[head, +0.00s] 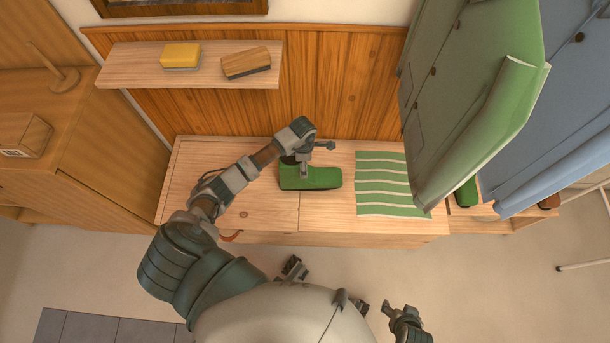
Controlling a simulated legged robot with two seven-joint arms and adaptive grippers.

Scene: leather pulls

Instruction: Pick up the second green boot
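A green boot-like object (325,178) lies on the wooden bench left of the striped mat. My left gripper (304,170) points down over it, with its fingertips at or just above its upper surface. I cannot tell whether the fingers hold it or are apart. Another green boot (466,193) is on the bench's right part, half hidden below the hanging green coat. My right gripper (398,318) seems to show at the bottom edge, well away from both, and its finger state is unclear.
A green-and-white striped mat (392,184) lies flat and bare on the bench (245,208). A hanging green coat (465,95) and blue coat (570,120) overhang the right side. A shelf (150,76) above holds a yellow sponge (181,56) and a brush (246,63).

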